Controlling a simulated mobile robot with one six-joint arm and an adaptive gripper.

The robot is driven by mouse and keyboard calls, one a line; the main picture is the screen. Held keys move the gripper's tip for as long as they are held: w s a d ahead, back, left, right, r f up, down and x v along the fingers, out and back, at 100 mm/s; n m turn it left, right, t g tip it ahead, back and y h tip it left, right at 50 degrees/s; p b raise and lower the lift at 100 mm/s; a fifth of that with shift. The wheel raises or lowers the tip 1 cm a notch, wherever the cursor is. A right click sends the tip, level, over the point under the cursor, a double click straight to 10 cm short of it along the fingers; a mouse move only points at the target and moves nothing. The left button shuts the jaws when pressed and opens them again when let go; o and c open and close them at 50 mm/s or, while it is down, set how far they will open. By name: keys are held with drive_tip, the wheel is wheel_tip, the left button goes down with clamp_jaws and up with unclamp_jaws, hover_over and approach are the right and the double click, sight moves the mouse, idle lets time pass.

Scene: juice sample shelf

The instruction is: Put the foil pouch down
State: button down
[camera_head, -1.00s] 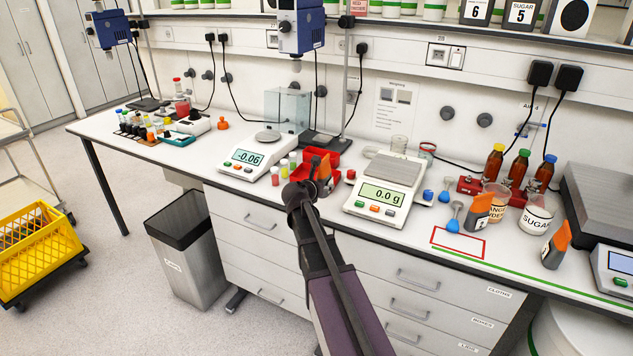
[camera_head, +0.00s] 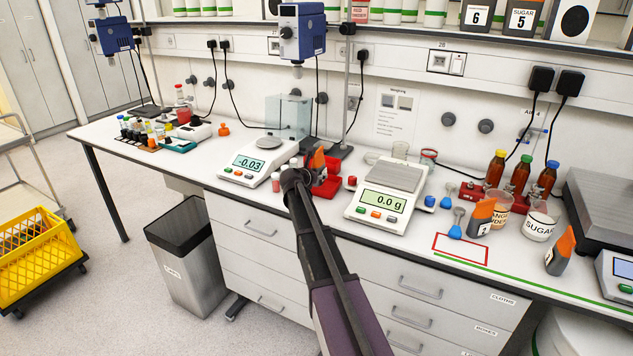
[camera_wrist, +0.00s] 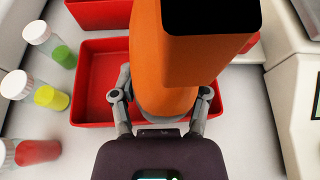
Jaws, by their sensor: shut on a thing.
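The foil pouch (camera_head: 318,158) is orange and dark. In the wrist view, the orange pouch (camera_wrist: 160,60) stands between the two fingers of my gripper (camera_wrist: 162,98), which is shut on it. My gripper also shows in the head view (camera_head: 300,178), partly hidden by my own arm. The pouch is over or in a red bin (camera_wrist: 92,96); its lower end is hidden, so I cannot tell whether it touches the bin's floor. The bin also shows in the head view (camera_head: 328,187), between the two balances.
Small vials with green, yellow and red contents (camera_wrist: 50,97) stand just left of the bin. A balance (camera_head: 385,198) stands close on the right, another (camera_head: 255,163) on the left. Two similar orange pouches (camera_head: 481,217) (camera_head: 560,250) stand near a red outlined rectangle (camera_head: 460,249).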

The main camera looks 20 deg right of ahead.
drive_tip(key=shift+w+d+f, duration=0.1)
drive_tip(key=shift+w+d, duration=0.05)
drive_tip(key=shift+w, duration=0.4)
drive_tip(key=shift+w+d, duration=0.15)
drive_tip(key=shift+w, duration=0.35)
drive_tip(key=shift+w+d, duration=0.15)
drive_tip(key=shift+w, duration=0.4)
drive_tip(key=shift+w+f+b, duration=0.1)
drive_tip(key=shift+f+b, duration=0.25)
drive_tip(key=shift+b, duration=0.05)
drive_tip(key=shift+f+b, duration=1.45)
drive_tip(key=shift+b, duration=0.05)
drive_tip(key=shift+f, duration=0.15)
drive_tip(key=shift+c, duration=0.4)
unclamp_jaws()
drive_tip(key=shift+r, duration=0.2)
